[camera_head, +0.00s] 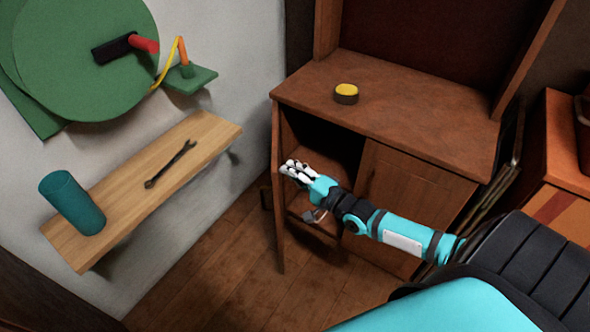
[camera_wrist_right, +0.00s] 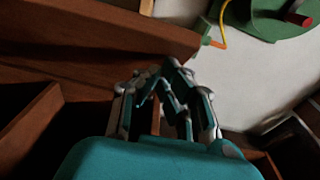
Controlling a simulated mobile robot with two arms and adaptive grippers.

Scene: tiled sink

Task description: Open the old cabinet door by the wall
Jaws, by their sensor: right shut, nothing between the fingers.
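The brown wooden cabinet (camera_head: 400,125) stands by the wall. Its left door (camera_head: 277,200) is swung out and seen nearly edge-on, showing the dark inside and a shelf. Its right door (camera_head: 405,195) is closed, flush with the front. My right gripper (camera_head: 290,170) is shut and empty in front of the open compartment, close to the inner side of the left door; I cannot tell whether they touch. In the right wrist view the shut fingers (camera_wrist_right: 162,75) have brown wood around them. My left gripper is not in view.
A yellow-topped round object (camera_head: 346,93) sits on the cabinet top. A wooden wall shelf (camera_head: 130,195) at left holds a teal cylinder (camera_head: 73,203) and a wrench (camera_head: 170,164). The wooden floor (camera_head: 215,275) between shelf and cabinet is mostly clear.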

